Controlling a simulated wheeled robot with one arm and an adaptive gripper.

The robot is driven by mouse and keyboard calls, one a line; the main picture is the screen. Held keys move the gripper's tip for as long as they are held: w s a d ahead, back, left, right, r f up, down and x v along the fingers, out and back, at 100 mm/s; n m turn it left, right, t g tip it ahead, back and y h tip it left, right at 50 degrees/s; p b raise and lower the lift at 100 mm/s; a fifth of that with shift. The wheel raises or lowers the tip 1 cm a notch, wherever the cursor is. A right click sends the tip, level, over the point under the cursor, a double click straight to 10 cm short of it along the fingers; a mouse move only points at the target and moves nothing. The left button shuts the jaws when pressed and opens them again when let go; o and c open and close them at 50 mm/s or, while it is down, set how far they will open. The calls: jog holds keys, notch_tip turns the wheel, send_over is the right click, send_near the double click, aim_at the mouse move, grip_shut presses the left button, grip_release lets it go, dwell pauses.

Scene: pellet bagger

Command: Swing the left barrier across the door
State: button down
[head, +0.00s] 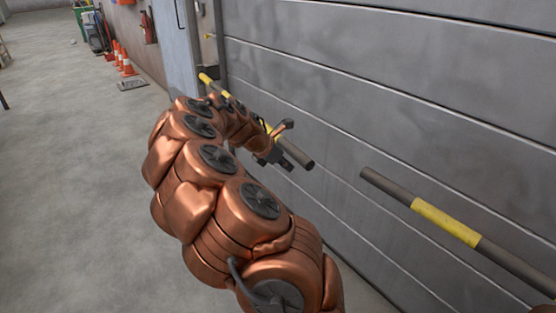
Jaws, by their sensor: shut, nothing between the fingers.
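The left barrier (299,154) is a black and yellow striped bar in front of the grey panelled door (390,60). It runs from upper left to a dark free end at the middle of the head view, and my arm hides part of it. My gripper (281,130) is shut with nothing in it, close to the bar near its free end. I cannot tell whether it touches the bar. The right barrier (445,222) is a similar bar crossing the door at lower right, with a gap between the two bar ends.
A blue-grey door or panel (174,45) stands left of the big door. The concrete floor (65,180) on the left is clear.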

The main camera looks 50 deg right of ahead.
jog(key=shift+s+d+f, duration=0.15)
jog(key=shift+s+d, duration=0.05)
jog(key=shift+d, duration=0.4)
jog(key=shift+s+d+f, duration=0.1)
jog(key=shift+s+d, duration=0.15)
jog(key=shift+d, duration=0.4)
jog(key=shift+s+d+f, duration=0.15)
jog(key=shift+s+d, duration=0.05)
jog(key=shift+d, duration=0.4)
